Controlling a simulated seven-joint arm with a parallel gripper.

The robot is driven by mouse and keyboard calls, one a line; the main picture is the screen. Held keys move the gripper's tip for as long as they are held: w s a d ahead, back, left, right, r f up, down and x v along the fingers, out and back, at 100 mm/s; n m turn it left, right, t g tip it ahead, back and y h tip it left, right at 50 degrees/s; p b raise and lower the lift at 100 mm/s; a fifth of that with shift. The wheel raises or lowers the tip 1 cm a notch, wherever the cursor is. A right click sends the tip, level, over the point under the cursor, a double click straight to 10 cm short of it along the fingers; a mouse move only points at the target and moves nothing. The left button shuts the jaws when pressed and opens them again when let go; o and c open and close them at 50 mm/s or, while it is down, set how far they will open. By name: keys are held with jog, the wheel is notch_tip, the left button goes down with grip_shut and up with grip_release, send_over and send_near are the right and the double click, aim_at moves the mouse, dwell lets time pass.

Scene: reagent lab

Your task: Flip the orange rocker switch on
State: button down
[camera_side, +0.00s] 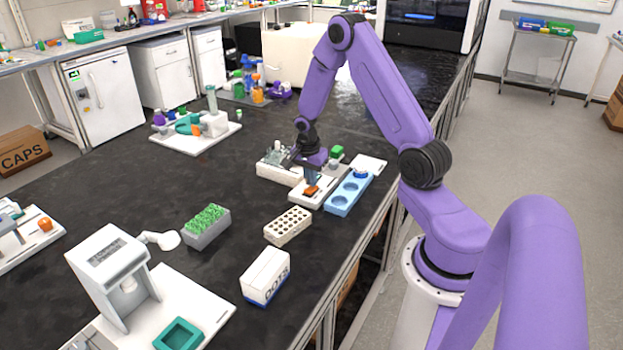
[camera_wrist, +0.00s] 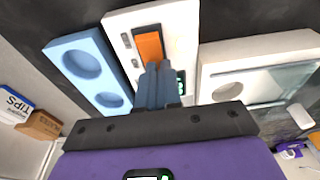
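The orange rocker switch (camera_wrist: 150,46) sits on a white panel (camera_wrist: 121,22) in the wrist view. In the side view the switch (camera_side: 311,190) shows as a small orange patch on the panel, just below my gripper. My gripper (camera_wrist: 158,68) has its two blue-grey fingers together, with nothing seen between them. The fingertips overlap the near end of the switch in the wrist view. I cannot tell whether they touch it. In the side view my gripper (camera_side: 312,178) points down over the panel. The fingers partly hide a small green display beside the switch.
A blue tray with round wells (camera_side: 341,204) stands right beside the panel. A white device (camera_side: 277,173) stands on its other side. A white rack with holes (camera_side: 288,225) and a white box (camera_side: 265,276) stand nearer on the dark bench. The bench left of them is partly clear.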

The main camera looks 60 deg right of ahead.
aim_at(308, 190)
jog(key=shift+s+d+f, duration=0.1)
jog(key=shift+s+f, duration=0.35)
jog(key=shift+f, duration=0.05)
jog(key=shift+a, duration=0.35)
jog(key=shift+w+a, duration=0.15)
jog(key=shift+a, duration=0.6)
jog(key=shift+r, duration=0.15)
notch_tip(308, 190, up, 14)
jog(key=shift+w+a+r, duration=0.25)
jog(key=shift+a, duration=0.15)
jog(key=shift+s, duration=0.25)
